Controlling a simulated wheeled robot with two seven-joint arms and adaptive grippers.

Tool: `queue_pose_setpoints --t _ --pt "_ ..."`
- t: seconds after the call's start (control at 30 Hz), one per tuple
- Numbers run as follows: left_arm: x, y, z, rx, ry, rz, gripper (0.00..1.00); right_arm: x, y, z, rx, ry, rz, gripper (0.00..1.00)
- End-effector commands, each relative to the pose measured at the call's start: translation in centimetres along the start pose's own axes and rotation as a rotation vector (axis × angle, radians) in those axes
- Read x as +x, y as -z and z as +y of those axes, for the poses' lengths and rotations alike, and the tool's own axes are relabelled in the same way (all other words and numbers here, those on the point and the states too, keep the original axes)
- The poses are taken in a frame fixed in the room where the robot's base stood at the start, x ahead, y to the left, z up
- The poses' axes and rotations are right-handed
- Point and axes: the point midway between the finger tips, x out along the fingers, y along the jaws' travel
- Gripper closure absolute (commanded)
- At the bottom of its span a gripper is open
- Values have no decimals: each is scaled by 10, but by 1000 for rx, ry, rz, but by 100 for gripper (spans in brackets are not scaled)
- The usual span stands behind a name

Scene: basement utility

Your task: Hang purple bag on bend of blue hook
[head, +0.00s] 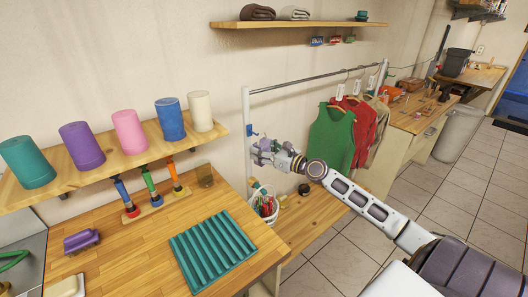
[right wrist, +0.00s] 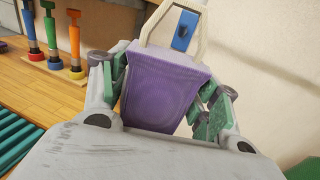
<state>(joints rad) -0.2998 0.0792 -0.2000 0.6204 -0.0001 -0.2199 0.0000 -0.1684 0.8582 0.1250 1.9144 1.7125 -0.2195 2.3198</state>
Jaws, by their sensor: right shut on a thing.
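The purple bag (right wrist: 165,95) has a cream handle loop (right wrist: 148,32) and is between the green-padded fingers of my right gripper (right wrist: 163,88) in the right wrist view. The gripper is shut on the bag's body. The blue hook (right wrist: 183,36) shows on the wall just beyond the bag, framed by the loop in the picture; I cannot tell whether the loop is over its bend. In the head view my right gripper (head: 263,152) is close to the wall, just below and right of the blue hook (head: 250,130). The bag is mostly hidden there. My left gripper is not in view.
A white rail post (head: 246,105) stands close to the gripper, with green (head: 330,137) and red garments to the right. A wooden shelf (head: 110,158) with several cups is at left. Below are a wooden bench (head: 315,212) and a white basket (head: 266,208).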

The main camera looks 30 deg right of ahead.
Motion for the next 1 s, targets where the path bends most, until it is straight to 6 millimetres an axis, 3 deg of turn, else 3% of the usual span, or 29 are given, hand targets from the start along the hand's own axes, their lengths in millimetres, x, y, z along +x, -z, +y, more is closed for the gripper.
queue_pose_setpoints --t 1.0 --pt "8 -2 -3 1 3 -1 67 34 6 -10 0 2 -1 62"
